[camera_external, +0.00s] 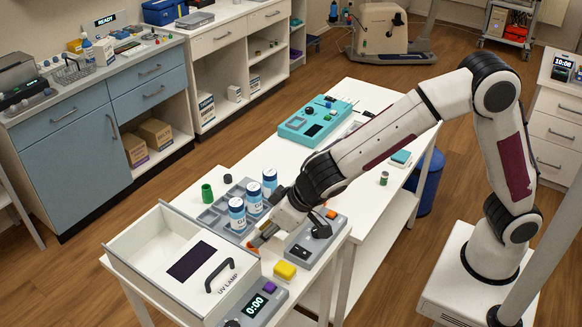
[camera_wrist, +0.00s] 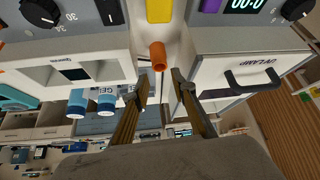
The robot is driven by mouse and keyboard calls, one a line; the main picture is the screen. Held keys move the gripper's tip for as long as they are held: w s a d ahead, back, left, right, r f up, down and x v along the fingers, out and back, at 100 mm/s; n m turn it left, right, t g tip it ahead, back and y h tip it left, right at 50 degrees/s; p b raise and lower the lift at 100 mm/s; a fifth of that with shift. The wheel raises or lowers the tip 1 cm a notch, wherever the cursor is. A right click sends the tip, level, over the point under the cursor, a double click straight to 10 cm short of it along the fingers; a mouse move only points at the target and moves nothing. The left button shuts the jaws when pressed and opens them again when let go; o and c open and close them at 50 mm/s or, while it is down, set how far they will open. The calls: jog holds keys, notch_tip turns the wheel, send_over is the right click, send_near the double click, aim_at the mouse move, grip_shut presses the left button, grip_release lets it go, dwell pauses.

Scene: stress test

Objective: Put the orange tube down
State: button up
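The orange tube (camera_wrist: 158,57) is a short hollow cylinder in the wrist view, with its open end showing. It appears on the white table between the rack side and the UV lamp box, just beyond my fingertips. My gripper (camera_wrist: 160,73) has its two fingers apart, one to each side of the tube's line, with a gap to it visible. In the external view, my gripper (camera_external: 262,236) reaches low at the table beside the rack, and a small orange patch shows at its tip. I cannot clearly separate tube from fingers there.
A grey rack (camera_external: 212,219) holds blue-and-white canisters (camera_external: 237,213). The white UV lamp box (camera_external: 160,245) with a black handle (camera_external: 219,274) stands at the left. A yellow block (camera_external: 285,270), a grey dial unit (camera_external: 318,243) and a green cup (camera_external: 207,192) are close by.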

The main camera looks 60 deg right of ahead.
aim_at(251, 246)
jog(key=shift+x, duration=1.3)
jog(key=shift+s+x, duration=0.15)
jog(key=shift+x, duration=0.7)
jog(key=shift+s+x, duration=0.15)
jog(key=shift+x, duration=1.8)
jog(key=shift+c, duration=0.4)
jog(key=c, duration=0.5)
jog(key=shift+c, duration=0.2)
jog(key=shift+r, duration=0.2)
